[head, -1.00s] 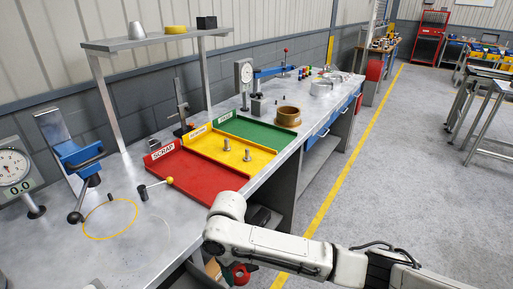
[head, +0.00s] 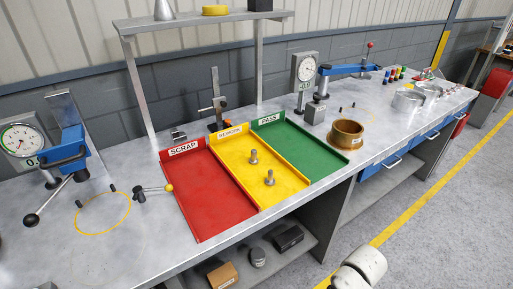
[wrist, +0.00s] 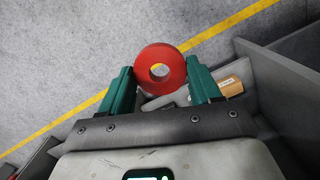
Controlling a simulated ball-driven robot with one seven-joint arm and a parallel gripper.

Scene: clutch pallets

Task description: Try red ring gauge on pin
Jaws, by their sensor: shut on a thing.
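My gripper (wrist: 161,78) shows in the wrist view, its two green fingers shut on the red ring gauge (wrist: 146,63). The ring faces the camera, with its round hole open and nothing through it. Gripper and ring are out of the head view. I cannot tell which pin the task means.
A red scrap tray (head: 215,205) and green pass tray (head: 310,152) flank the yellow one. A brass-coloured ring (head: 346,136) sits right of them. Dial gauges (head: 22,139) (head: 304,68) stand on the bench (head: 150,245). A shelf (head: 200,20) overhangs the back.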

